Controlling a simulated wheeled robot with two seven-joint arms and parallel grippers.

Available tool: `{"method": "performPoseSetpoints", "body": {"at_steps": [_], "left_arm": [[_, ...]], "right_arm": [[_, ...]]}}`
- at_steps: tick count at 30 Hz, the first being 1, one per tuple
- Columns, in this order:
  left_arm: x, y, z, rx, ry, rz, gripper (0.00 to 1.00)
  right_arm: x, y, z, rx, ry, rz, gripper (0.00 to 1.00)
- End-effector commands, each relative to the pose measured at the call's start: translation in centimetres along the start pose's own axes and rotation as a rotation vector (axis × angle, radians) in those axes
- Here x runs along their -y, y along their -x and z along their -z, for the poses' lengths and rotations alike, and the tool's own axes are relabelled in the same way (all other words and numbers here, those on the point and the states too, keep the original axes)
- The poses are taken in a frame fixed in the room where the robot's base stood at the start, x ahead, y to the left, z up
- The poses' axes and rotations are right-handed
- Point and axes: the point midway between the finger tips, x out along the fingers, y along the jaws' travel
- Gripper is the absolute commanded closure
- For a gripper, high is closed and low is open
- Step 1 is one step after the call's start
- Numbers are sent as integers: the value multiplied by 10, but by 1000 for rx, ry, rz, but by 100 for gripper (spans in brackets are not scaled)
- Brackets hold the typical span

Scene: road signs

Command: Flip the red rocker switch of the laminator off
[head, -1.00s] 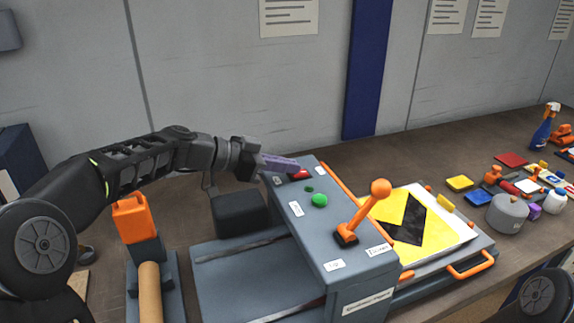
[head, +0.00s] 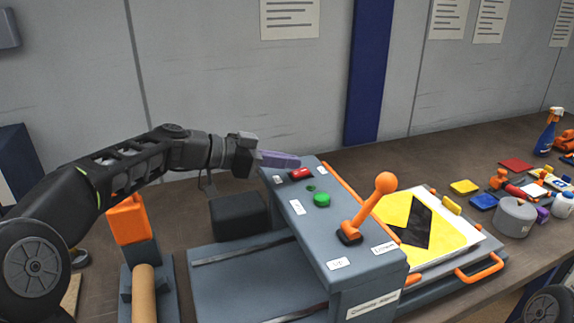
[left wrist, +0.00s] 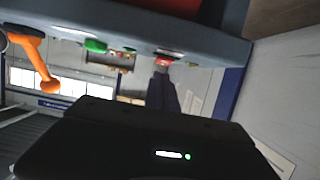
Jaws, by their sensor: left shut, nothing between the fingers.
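The laminator (head: 335,240) is a grey machine on the bench. Its red rocker switch (head: 301,173) sits at the far end of its top panel, and it also shows in the left wrist view (left wrist: 168,61). My left gripper (head: 297,161) is shut and empty, its purplish fingers beside and slightly above the switch on its far side. In the left wrist view the fingers (left wrist: 163,72) point at the switch; whether they touch it I cannot tell. My right gripper is not in view.
A green button (head: 321,200) and an orange lever (head: 368,208) stand on the same panel. A yellow-and-black sign (head: 415,222) lies on the laminator's right-hand bed. An orange-topped stand (head: 127,220) is at left. Several small items crowd the right end of the bench.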

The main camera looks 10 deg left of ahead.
Motion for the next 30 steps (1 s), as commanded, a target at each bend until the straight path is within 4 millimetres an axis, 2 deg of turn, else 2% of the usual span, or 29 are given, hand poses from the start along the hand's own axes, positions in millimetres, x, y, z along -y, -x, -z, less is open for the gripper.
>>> {"method": "performPoseSetpoints", "body": {"at_steps": [14, 17, 24, 30], "left_arm": [[0, 4, 1, -1, -1, 1, 100], [0, 13, 1, -2, -2, 2, 100], [1, 51, 0, -2, -1, 5, 100], [0, 74, 1, -1, -2, 2, 100]], "right_arm": [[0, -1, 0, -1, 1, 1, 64], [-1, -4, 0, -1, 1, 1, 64], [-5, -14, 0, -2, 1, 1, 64], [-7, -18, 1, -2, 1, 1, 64]]}}
